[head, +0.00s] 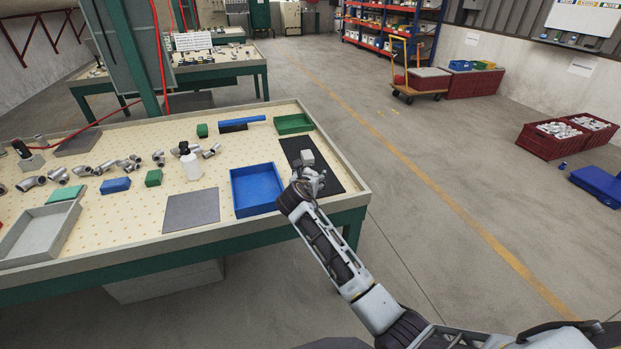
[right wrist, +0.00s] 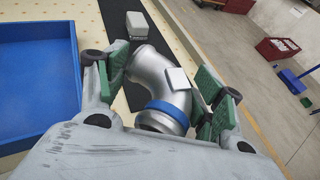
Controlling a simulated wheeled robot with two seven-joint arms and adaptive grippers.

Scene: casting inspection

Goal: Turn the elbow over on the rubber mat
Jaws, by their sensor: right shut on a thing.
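The elbow (right wrist: 150,72) is a silver bent pipe with a blue band (right wrist: 168,112) and a small white patch on its bend. My right gripper (head: 309,181) is shut on it, with green pads on both sides of it in the right wrist view (right wrist: 162,68). The black rubber mat (head: 343,177) lies at the table's right end, beneath and beyond the gripper; it also shows in the right wrist view (right wrist: 185,40). I cannot tell whether the elbow touches the mat. My left gripper is out of view.
A small grey block (head: 307,157) stands on the mat beyond the gripper. A blue tray (head: 234,205) is just left of the mat and a green tray (head: 293,123) behind it. The table's edge is close on the right.

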